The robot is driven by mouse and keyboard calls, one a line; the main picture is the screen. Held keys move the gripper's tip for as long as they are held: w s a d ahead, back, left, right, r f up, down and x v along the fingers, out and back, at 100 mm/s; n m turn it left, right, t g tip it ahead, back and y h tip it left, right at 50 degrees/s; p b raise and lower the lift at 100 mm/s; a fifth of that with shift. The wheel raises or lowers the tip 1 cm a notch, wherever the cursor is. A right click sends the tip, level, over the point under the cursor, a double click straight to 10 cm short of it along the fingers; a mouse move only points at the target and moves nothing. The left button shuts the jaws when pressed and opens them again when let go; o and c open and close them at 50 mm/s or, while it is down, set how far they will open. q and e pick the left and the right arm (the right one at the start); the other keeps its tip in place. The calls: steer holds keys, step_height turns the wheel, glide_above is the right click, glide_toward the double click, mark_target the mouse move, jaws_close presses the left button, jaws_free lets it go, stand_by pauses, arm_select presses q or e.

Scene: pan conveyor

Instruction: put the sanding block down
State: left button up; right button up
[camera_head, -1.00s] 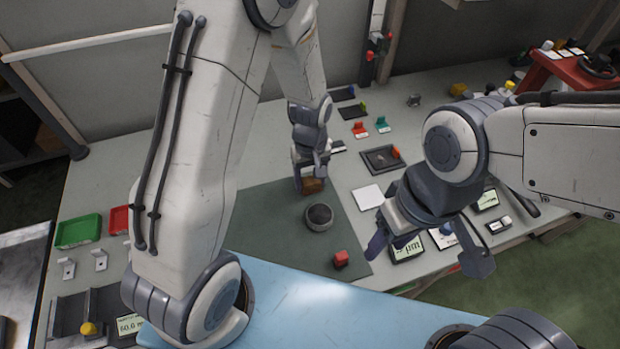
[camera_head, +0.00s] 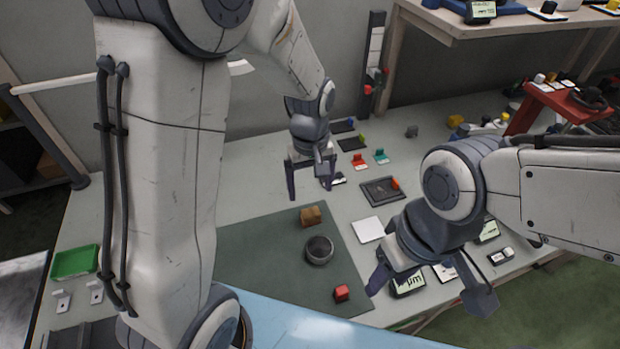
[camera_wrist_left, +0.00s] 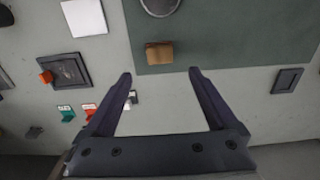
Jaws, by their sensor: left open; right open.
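The sanding block looks to be the brown block (camera_head: 311,216) resting on the dark green mat (camera_head: 262,262), near the mat's back edge. It also shows in the left wrist view (camera_wrist_left: 159,53), on the mat near its edge and beyond the fingertips. My left gripper (camera_head: 309,192) is open and empty, raised behind and above the block and apart from it; its open fingers also show in the left wrist view (camera_wrist_left: 160,75). My right gripper (camera_head: 424,290) is open and empty over the right part of the table.
A dark round cup (camera_head: 319,250) and a red block (camera_head: 342,293) are on the mat in front of the brown block. A white square (camera_head: 368,230) and a dark tray (camera_head: 381,191) lie to the right. A green tray (camera_head: 74,262) is at the left.

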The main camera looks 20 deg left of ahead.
arm_select(q)
steer(key=s+d+r+m, duration=0.2)
steer(key=s+m, duration=0.2)
steer(key=s, duration=0.2)
steer(key=s+d+r+m, duration=0.3)
steer(key=s+m, duration=0.2)
steer(key=s, duration=0.2)
steer(key=s+d+r+m+h, duration=0.1)
steer(key=s+d+r+m, duration=0.1)
steer(key=s+m, duration=0.3)
steer(key=shift+s+d+r, duration=0.3)
steer(key=shift+s+d, duration=0.1)
steer(key=shift+s, duration=0.7)
